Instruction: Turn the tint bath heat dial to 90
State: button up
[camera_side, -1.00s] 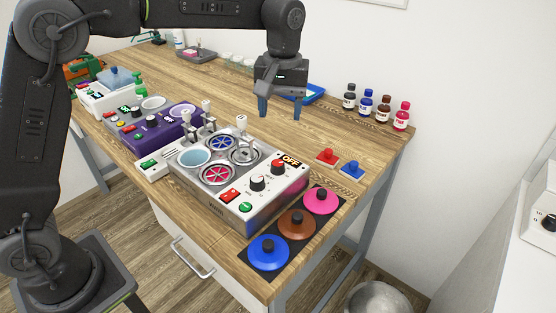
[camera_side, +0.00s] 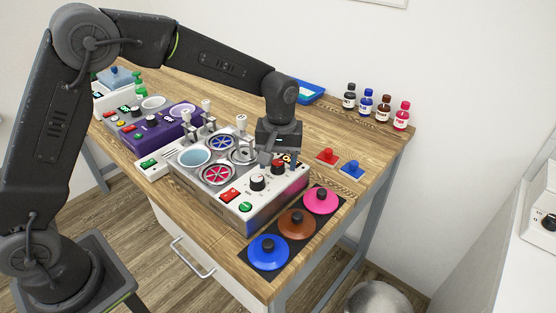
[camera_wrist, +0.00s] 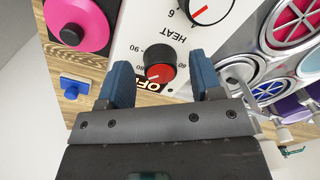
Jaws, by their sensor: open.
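The heat dial (camera_wrist: 160,66) has a black body and a red face with a short white mark towards the lower left in the wrist view. "HEAT" and "90" are printed beside it; I cannot read the setting surely. It sits on the white and silver tint bath (camera_side: 225,207), which has several round wells. My gripper (camera_side: 279,162) is open above the panel's right end. In the wrist view its blue fingers (camera_wrist: 158,72) stand on either side of the dial; contact cannot be told. The OFF display (camera_wrist: 152,87) is partly covered.
A second knob (camera_side: 257,182) stands close by on the panel, with levers (camera_side: 241,125) behind the wells. Coloured lidded discs (camera_side: 297,223) lie in front to the right. Red (camera_side: 327,156) and blue (camera_side: 352,169) pieces lie right on open wood. A purple unit (camera_side: 150,140) stands left.

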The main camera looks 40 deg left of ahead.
jog(key=shift+f, duration=0.15)
jog(key=shift+c, duration=0.2)
jog(key=c, duration=0.9)
jog(key=shift+m, duration=0.3)
jog(key=m, duration=0.4)
jog(key=shift+a+m, duration=0.1)
jog(key=shift+m, duration=2.1)
jog(key=o, duration=0.9)
